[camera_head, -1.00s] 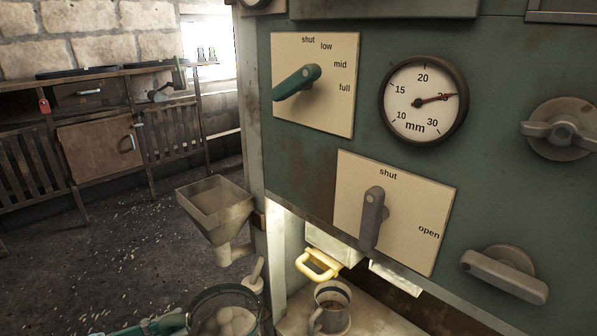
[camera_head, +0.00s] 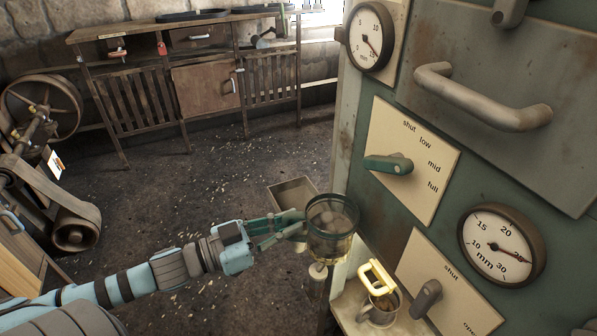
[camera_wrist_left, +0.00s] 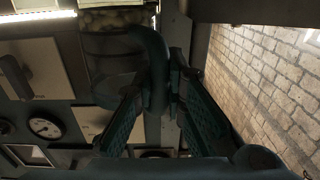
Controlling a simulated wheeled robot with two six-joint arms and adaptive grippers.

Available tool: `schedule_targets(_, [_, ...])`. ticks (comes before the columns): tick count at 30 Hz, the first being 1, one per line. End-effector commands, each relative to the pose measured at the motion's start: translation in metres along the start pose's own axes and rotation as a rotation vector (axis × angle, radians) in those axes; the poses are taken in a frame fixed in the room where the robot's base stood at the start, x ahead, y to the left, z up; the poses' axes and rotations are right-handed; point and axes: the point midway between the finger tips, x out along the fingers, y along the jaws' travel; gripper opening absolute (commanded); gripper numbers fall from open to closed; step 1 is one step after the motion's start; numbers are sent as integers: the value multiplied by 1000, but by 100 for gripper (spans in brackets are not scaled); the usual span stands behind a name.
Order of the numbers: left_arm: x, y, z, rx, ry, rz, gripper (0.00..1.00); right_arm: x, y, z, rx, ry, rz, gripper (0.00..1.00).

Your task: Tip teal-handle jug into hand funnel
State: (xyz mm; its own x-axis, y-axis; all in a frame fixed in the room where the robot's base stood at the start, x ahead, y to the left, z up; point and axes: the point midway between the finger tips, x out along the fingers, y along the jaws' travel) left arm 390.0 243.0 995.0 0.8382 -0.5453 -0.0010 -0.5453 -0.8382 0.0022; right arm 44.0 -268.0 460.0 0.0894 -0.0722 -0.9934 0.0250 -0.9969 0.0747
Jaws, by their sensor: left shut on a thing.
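The clear jug (camera_head: 332,232) with a dark teal rim is held up near the machine's left edge, roughly upright. Pale contents show faintly low inside it. My left gripper (camera_head: 290,224) is shut on its teal handle, coming from the left. In the left wrist view, the handle (camera_wrist_left: 156,72) stands between the fingers and the jug (camera_wrist_left: 108,48) is beyond it. My right gripper is out of view.
The green machine panel (camera_head: 375,140) with levers and gauges stands close to the jug's right. A yellow handle (camera_head: 376,278) and a metal mug (camera_head: 381,310) are below right. A wooden bench (camera_head: 205,90) stands at the back. The floor between is open.

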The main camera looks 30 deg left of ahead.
Motion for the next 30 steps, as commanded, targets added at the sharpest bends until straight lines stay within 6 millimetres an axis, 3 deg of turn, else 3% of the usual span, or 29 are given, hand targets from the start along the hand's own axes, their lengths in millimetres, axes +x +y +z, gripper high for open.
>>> schedule_targets(14, [-1,-3,1,-22,-5,-13,0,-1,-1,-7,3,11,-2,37])
schedule_targets(30, [-1,-16,-3,-268,-15,-15,0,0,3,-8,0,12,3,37])
